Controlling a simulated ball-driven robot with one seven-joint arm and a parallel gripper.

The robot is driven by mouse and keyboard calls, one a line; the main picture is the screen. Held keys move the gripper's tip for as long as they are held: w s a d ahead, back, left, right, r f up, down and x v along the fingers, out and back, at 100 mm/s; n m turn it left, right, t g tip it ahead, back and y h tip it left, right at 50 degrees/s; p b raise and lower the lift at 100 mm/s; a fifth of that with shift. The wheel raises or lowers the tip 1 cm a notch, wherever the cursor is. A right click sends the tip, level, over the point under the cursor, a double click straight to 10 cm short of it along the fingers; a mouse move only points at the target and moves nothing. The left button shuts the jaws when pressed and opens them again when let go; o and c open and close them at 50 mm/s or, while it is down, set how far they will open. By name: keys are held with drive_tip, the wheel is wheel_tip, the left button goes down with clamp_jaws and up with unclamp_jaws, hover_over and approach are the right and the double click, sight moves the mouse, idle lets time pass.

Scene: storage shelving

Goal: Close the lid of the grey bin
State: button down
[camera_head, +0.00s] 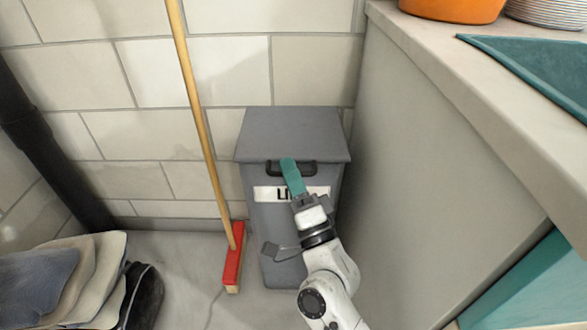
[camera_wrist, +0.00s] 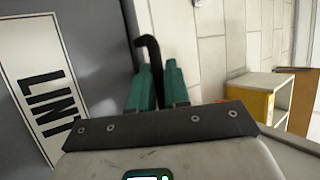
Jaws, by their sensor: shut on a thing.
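The grey bin (camera_head: 265,215) stands against the wall, left of the counter. Its flat grey lid (camera_head: 293,133) lies over the top of the bin and looks down; whether a small gap remains at its front edge cannot be told. A black handle (camera_head: 307,169) sits at the lid's front edge. My gripper (camera_head: 289,165), with green fingers, is shut on this handle. In the wrist view the dark handle (camera_wrist: 149,46) shows between the fingers (camera_wrist: 158,75). A white label reading LINT (camera_wrist: 44,90) is on the bin's front, partly hidden by my arm in the head view.
A broom with a wooden stick (camera_head: 197,95) and red head (camera_head: 234,258) leans just left of the bin. A counter (camera_head: 420,45) stands close on the right. Folded cloths (camera_head: 75,275) lie at lower left. A yellow-sided shelf (camera_wrist: 262,100) shows in the wrist view.

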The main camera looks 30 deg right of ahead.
drive_tip(key=shift+f, duration=0.5)
drive_tip(key=c, duration=1.2)
unclamp_jaws()
drive_tip(key=shift+o, duration=0.2)
drive_tip(key=v, duration=1)
drive_tip(key=shift+s, duration=0.45)
drive_tip(key=shift+a+r, duration=0.1)
drive_tip(key=shift+r, duration=0.05)
